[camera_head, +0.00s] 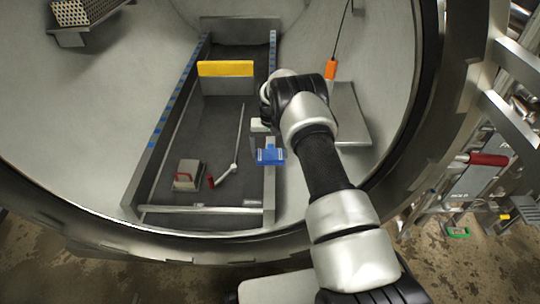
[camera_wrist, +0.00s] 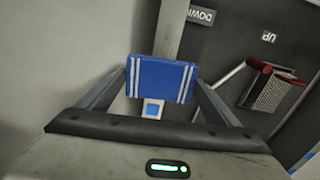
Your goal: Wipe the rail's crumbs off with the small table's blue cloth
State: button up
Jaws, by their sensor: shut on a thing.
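The blue cloth (camera_head: 271,156) with white stripes is in my gripper (camera_head: 264,138), at the near part of the right rail (camera_head: 269,190) in the head view. In the wrist view the cloth (camera_wrist: 161,80) sits between the two fingers, which are shut on it. The rail (camera_wrist: 171,30) runs away beyond the cloth there. The cloth appears over the rail; I cannot tell whether it touches. No crumbs can be made out in either view. A small grey table-like plate (camera_head: 351,118) stands right of my arm; I cannot tell whether it is the small table.
Between the rails lie a grey box with a red handle (camera_head: 187,175) and a red-ended lever (camera_head: 225,174). The lever's box (camera_wrist: 271,88) shows in the wrist view. A yellow bar (camera_head: 226,69) crosses farther back. An orange block (camera_head: 331,69) hangs on a cable. The chamber's round rim (camera_head: 190,236) curves in front.

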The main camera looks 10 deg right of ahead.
dwell(0.3)
jog(key=shift+r+p, duration=1.1)
jog(key=shift+r, duration=1.95)
jog(key=shift+r+p, duration=0.55)
jog(key=shift+r, duration=0.95)
jog(key=s+r+n, duration=0.1)
jog(key=s+r, duration=2)
jog(key=r, duration=0.1)
jog(key=shift+s+r+n, duration=0.15)
jog(key=shift+s+n, duration=0.15)
jog(key=shift+s, duration=0.05)
